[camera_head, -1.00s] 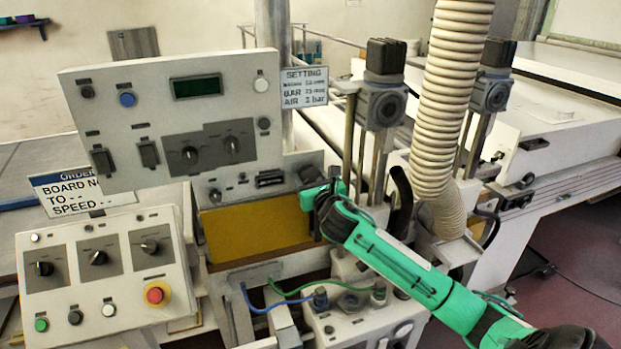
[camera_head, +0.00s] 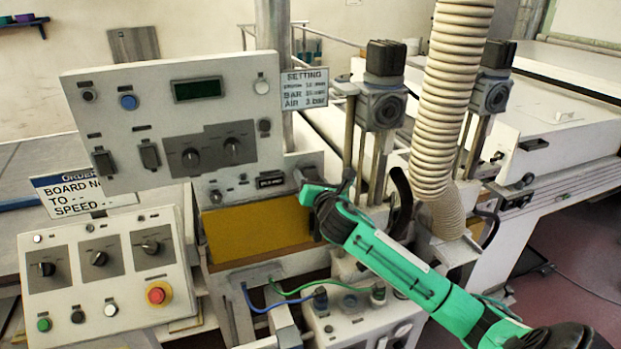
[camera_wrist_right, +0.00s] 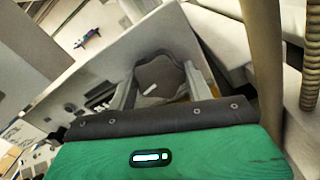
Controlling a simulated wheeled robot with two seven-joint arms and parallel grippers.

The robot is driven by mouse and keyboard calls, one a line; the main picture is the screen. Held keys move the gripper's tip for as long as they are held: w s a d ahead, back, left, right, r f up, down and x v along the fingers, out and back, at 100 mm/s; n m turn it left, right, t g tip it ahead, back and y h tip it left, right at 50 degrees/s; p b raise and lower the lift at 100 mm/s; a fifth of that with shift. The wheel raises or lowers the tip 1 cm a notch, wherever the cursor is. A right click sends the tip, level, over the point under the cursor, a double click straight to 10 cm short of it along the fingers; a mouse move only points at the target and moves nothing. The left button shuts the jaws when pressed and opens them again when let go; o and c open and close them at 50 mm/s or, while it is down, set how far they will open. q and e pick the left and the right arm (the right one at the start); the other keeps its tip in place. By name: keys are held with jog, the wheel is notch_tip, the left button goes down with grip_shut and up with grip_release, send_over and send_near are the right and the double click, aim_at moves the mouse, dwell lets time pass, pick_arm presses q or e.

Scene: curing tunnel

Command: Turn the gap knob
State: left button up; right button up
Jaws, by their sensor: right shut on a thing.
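My right arm is green and reaches in from the lower right in the head view. In the right wrist view a dark grey round knob (camera_wrist_right: 158,74) with a short white mark sits between the two pale fingers, one on each side. The gripper is shut on this knob, which is mostly hidden by the gripper in the head view. A small dark label or window (camera_head: 270,180) is just left of the gripper. My left gripper is not in view.
A setting sign (camera_head: 304,89) is above the gripper. A lower console (camera_head: 105,270) with knobs and a red stop button (camera_head: 158,293) stands at left. A ribbed hose (camera_head: 450,100) hangs to the right of the gripper. A yellow plate (camera_head: 258,228) is below the panel.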

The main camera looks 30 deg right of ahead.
jog(key=m, duration=0.7)
jog(key=shift+m, duration=0.3)
jog(key=m, duration=0.3)
jog(key=shift+r+m, duration=0.1)
jog(key=shift+m, duration=0.2)
jog(key=m, duration=0.3)
jog(key=shift+m, duration=0.3)
jog(key=m, duration=0.3)
jog(key=shift+m, duration=0.3)
jog(key=m, duration=0.3)
jog(key=shift+m+p, duration=0.4)
jog(key=m+p, duration=0.1)
jog(key=m, duration=0.5)
jog(key=shift+m, duration=0.3)
